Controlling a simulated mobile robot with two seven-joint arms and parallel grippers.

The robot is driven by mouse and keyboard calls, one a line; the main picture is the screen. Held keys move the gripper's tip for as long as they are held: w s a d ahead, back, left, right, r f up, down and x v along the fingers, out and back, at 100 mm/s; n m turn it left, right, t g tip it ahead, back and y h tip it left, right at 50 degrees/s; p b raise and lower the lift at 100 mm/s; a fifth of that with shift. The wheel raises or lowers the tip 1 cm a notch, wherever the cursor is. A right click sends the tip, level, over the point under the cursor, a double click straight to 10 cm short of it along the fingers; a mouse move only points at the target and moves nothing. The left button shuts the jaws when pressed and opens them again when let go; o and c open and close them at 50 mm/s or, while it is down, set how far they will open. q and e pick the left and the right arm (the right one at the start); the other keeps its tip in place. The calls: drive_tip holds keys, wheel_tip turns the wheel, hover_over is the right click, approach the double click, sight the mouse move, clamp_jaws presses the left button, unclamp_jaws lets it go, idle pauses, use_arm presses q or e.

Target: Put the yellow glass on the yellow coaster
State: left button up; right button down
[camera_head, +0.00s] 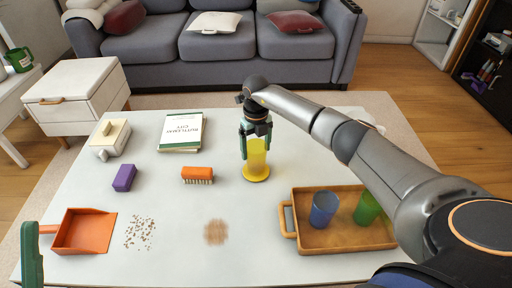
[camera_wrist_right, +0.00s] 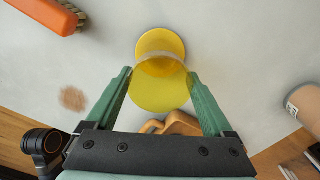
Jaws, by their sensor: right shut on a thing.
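The yellow glass (camera_head: 257,153) is upright near the middle of the table, in the grip of my right gripper (camera_head: 256,143). The yellow coaster (camera_head: 257,178) is directly under the glass. In the right wrist view the glass (camera_wrist_right: 158,92) is between the two green fingers, and part of the coaster (camera_wrist_right: 160,38) shows beyond it. The glass's base overlaps the coaster; I cannot tell whether it touches or hovers just above. Of my left gripper (camera_head: 32,258), only a green finger shows at the bottom left corner, away from the glass.
A wooden tray (camera_head: 340,241) holds a blue glass (camera_head: 323,209) and a green glass (camera_head: 367,208). An orange brush (camera_head: 197,174), purple block (camera_head: 124,177), book (camera_head: 181,131), butter dish (camera_head: 110,140) and orange dustpan (camera_head: 84,231) lie leftward. Crumbs (camera_head: 139,232) and a brown stain (camera_head: 216,231) mark the front.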

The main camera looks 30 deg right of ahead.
use_arm(q)
drive_tip(key=shift+f, duration=0.25)
use_arm(e)
drive_tip(key=shift+f, duration=0.4)
unclamp_jaws()
drive_tip(key=shift+f, duration=0.1)
use_arm(q)
drive_tip(key=shift+m, duration=0.3)
drive_tip(key=r+p, duration=0.2)
drive_tip(key=r, duration=0.1)
drive_tip(key=r+p, duration=0.2)
drive_tip(key=shift+s+a, duration=0.1)
drive_tip(key=shift+a, duration=0.2)
use_arm(e)
wheel_tip(320, 180, up, 13)
drive_tip(key=shift+f, duration=0.15)
